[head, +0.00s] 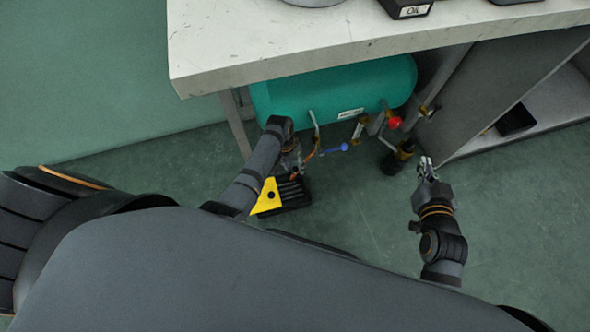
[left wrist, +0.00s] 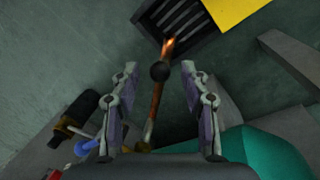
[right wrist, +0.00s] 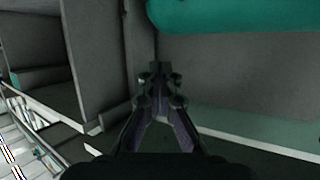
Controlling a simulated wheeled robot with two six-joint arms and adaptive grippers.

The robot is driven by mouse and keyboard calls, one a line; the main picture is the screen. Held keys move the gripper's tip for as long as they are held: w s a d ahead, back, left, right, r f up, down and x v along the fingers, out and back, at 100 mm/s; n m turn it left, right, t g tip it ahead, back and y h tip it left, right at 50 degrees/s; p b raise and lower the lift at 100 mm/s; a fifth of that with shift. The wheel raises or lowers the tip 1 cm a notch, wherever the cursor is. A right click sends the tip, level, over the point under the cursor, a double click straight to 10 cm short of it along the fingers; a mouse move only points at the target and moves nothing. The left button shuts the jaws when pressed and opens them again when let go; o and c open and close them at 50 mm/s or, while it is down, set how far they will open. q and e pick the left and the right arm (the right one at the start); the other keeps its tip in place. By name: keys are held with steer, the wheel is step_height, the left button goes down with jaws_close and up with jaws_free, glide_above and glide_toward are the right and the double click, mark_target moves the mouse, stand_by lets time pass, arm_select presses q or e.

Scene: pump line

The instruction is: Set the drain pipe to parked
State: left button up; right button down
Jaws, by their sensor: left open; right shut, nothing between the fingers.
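The drain pipe (left wrist: 155,101) is a thin copper pipe with a black ball on it. In the left wrist view its bright end lies over a slotted floor drain (left wrist: 185,30). In the head view the copper pipe (head: 309,156) shows below the teal tank (head: 335,90), partly hidden by my left arm. My left gripper (head: 293,172) is open, with its fingers (left wrist: 160,72) on either side of the pipe near the ball, apart from it. My right gripper (head: 427,164) is shut and empty, right of the tank; its fingers show in the right wrist view (right wrist: 159,80).
A yellow plate (head: 266,197) lies beside the drain. A blue handle (head: 336,148), a red knob (head: 394,122) and a black-and-brass fitting (head: 398,156) are under the tank. The worktop (head: 240,48) overhangs it.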

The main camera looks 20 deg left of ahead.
arm_select(q)
steer(key=shift+d+f+b, duration=0.25)
steer(key=shift+f+b, duration=0.4)
steer(key=shift+f, duration=0.55)
arm_select(e)
steer(key=w+r+t, duration=0.3)
steer(key=r+t, duration=0.3)
steer(key=r, duration=0.8)
steer(key=shift+d+r+t, duration=0.15)
steer(key=shift+r+t, duration=0.05)
steer(key=shift+t, duration=0.1)
arm_select(q)
jaws_close()
